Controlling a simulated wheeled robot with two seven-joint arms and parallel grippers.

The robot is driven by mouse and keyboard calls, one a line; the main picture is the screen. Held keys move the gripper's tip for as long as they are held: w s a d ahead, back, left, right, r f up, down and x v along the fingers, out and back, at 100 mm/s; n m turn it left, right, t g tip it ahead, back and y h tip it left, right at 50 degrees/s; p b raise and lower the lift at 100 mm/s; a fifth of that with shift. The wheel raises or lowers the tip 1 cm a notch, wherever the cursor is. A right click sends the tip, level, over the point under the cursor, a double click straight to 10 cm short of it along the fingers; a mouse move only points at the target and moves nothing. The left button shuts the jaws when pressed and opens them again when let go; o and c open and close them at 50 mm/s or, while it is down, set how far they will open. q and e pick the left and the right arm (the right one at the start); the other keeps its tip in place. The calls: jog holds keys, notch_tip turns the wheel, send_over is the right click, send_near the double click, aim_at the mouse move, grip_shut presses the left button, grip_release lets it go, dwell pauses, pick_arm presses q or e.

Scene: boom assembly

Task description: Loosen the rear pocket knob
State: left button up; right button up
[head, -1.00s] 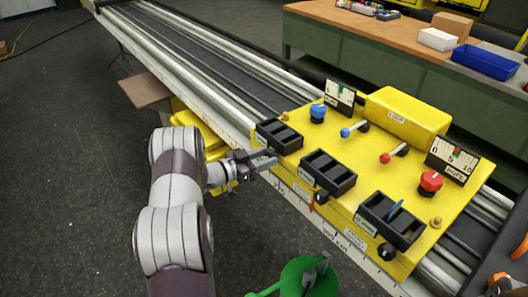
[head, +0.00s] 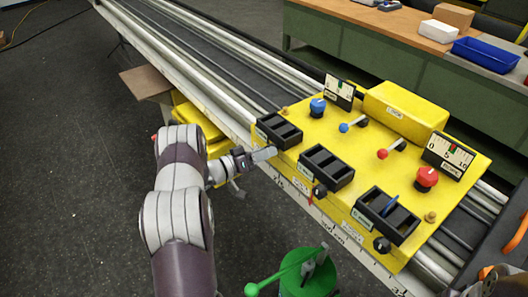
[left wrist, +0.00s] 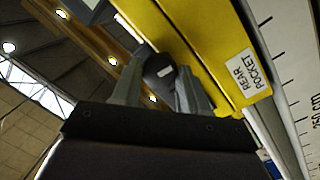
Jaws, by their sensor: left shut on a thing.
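The yellow carriage (head: 310,130) carries black pockets in a row. The rear pocket (head: 279,131) is the far-left one. My left gripper (head: 268,154) is at the carriage's front side below that pocket. In the left wrist view, the dark rear pocket knob (left wrist: 160,70) sits between my left fingers (left wrist: 158,88), beside the "REAR POCKET" label (left wrist: 242,74), and the gripper is shut on it. A pale mark shows on the knob's face. In the head view the gripper hides this knob.
Black knobs sit below the middle pocket (head: 326,167) and front pocket (head: 388,214); a red pointer shows by the middle one. A blue piece (head: 390,206) stands in the front pocket. A green object (head: 305,275) stands below the carriage. Long rails (head: 190,68) run to the back left.

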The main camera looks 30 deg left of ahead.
pick_arm(q)
jog(key=shift+f, duration=0.1)
dwell(0.4)
jog(key=o, duration=1.1)
jog(key=shift+c, duration=0.2)
jog(key=b+v, duration=0.1)
jog(key=v, duration=1.1)
jog(key=shift+s+b, duration=0.3)
jog(key=shift+b, duration=0.1)
jog(key=shift+a, duration=0.1)
